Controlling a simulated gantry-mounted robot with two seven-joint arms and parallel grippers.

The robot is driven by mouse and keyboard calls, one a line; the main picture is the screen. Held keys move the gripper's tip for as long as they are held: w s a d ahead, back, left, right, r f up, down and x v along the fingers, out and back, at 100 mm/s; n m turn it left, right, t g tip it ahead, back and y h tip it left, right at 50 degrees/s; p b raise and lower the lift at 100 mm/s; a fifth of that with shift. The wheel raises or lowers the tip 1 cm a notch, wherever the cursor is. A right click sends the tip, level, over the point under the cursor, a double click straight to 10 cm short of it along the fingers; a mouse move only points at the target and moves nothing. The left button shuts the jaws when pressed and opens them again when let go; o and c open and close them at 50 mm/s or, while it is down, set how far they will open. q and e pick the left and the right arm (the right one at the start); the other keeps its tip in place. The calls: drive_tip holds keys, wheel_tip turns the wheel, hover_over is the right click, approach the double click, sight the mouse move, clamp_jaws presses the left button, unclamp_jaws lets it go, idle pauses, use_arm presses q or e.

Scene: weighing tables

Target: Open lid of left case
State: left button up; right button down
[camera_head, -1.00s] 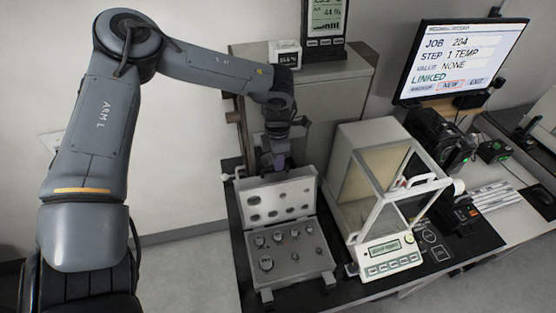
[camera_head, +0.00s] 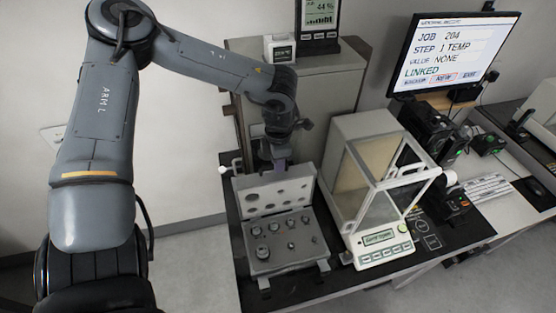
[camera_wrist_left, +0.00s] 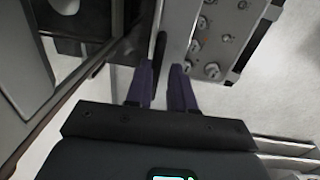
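The left case (camera_head: 290,262) is a grey box of several metal weights on the dark table, left of the glass balance. Its lid (camera_head: 270,183) is raised and stands up along the back of the case, showing round recesses. My left gripper (camera_head: 280,163) is at the lid's top edge, partly hidden behind it. In the left wrist view its two purple fingers (camera_wrist_left: 161,88) are apart, with the lid's edge close by; contact is unclear. The weights (camera_wrist_left: 211,70) also show there. My right gripper is not in view.
The balance (camera_head: 378,190) with glass walls stands close to the right of the case. A grey cabinet (camera_head: 335,100) stands behind, with a display (camera_head: 319,20) on top. A monitor (camera_head: 455,52), keyboard (camera_head: 488,187) and black devices are farther right.

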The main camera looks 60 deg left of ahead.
use_arm(q)
drive_tip(key=shift+o, duration=1.2)
drive_tip(key=shift+r, duration=0.1)
wheel_tip(320, 180, up, 11)
drive_tip(key=shift+d+f, duration=0.2)
drive_tip(key=shift+d, duration=0.15)
drive_tip(key=shift+s, duration=0.1)
